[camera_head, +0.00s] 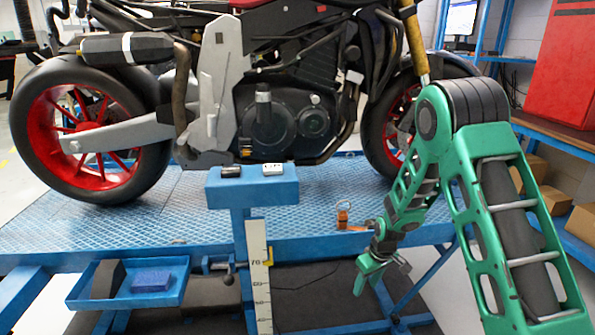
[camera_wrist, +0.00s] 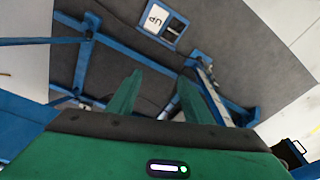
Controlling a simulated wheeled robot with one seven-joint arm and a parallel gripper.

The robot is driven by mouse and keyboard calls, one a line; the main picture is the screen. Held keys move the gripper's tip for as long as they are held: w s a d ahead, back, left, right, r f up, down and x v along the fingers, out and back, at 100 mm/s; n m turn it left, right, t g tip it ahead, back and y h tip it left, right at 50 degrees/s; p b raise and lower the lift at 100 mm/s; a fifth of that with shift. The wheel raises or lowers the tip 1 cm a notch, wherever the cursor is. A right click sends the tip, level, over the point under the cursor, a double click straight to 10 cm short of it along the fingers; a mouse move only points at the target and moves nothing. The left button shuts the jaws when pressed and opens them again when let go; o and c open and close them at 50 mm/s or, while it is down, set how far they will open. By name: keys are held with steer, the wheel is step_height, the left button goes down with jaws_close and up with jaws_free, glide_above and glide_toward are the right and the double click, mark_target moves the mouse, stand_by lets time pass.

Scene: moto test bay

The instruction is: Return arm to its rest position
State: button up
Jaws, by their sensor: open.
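My arm is green and folds down from the right side of the head view. My gripper (camera_head: 373,283) hangs just in front of the blue lift table's edge, pointing downward, with nothing between its fingers. In the wrist view the two green fingers of my gripper (camera_wrist: 160,98) stand apart, with the dark floor and blue frame bars beyond them.
A motorcycle (camera_head: 270,90) with red wheels stands on the blue lift table (camera_head: 330,195). A blue stand (camera_head: 250,190) holds small items, with a ruler (camera_head: 259,270) below. An orange device (camera_head: 343,215) lies near my wrist. A blue tray (camera_head: 125,297) is lower left.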

steer(key=s+d+r+m+h, duration=0.1)
steer(key=s+d+r+m, duration=0.2)
steer(key=s+d+r, duration=0.65)
steer(key=s+d+r+m, duration=0.3)
steer(key=s+d+r, duration=0.3)
steer(key=r, duration=0.6)
steer(key=s+d+r+m, duration=0.1)
steer(key=s+r+m, duration=0.2)
steer(key=s, duration=0.8)
steer(key=s+d+r+m+g, duration=0.1)
steer(key=s+d+r+m, duration=0.1)
steer(key=s, duration=1)
step_height(320, 180, up, 3)
steer(key=shift+s+f+m, duration=0.1)
steer(key=shift+s+m, duration=0.2)
steer(key=shift+m, duration=0.3)
steer(key=shift+w+f+g, duration=0.25)
steer(key=shift+w+g, duration=0.05)
steer(key=shift+w, duration=0.35)
